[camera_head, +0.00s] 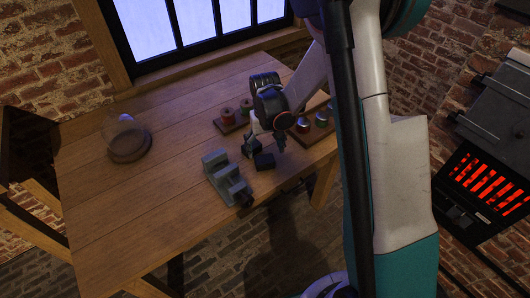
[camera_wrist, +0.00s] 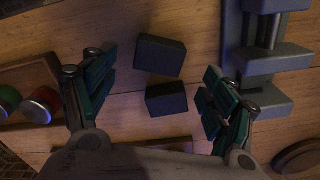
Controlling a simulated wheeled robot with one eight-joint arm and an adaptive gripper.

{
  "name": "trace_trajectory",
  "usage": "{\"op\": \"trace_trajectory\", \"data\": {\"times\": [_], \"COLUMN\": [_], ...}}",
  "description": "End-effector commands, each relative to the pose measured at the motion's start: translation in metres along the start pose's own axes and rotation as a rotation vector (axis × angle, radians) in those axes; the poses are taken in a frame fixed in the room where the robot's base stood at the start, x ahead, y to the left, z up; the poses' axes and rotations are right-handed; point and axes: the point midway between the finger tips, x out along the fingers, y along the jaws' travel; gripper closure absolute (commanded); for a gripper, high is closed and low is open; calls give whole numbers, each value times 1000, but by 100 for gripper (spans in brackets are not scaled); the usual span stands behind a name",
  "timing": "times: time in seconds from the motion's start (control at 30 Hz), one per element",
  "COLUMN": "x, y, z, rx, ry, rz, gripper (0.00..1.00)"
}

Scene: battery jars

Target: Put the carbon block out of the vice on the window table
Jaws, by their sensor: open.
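The grey vice (camera_head: 222,177) stands on the wooden window table (camera_head: 150,205). It also shows at the right of the wrist view (camera_wrist: 272,62), and I see no block between its jaws. Two dark blocks lie outside the vice in the wrist view, an upper one (camera_wrist: 160,57) and a lower one (camera_wrist: 167,99). They look alike; I cannot tell which is the carbon block. One dark block (camera_head: 264,161) shows on the table right of the vice in the head view. My gripper (camera_wrist: 152,98) is open above the table, its fingers apart on either side of the lower block, not touching it.
Another board (camera_head: 322,122) with small silver-topped jars lies right of my gripper. A glass dome on a round base (camera_head: 128,146) stands at left. The table's front left is clear.

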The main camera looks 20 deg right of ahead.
Motion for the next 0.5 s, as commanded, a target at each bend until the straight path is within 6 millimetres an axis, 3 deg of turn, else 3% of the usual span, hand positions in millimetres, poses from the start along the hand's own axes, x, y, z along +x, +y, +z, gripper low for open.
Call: {"op": "trace_trajectory", "data": {"times": [0.03, 0.2, 0.5], "x": [-14, -40, -67], "y": [0, 0, 0], "z": [0, 0, 4], "rx": [0, 0, -2], "ry": [0, 0, 16], "rz": [0, 0, -1], "gripper": [22, 22, 22]}}
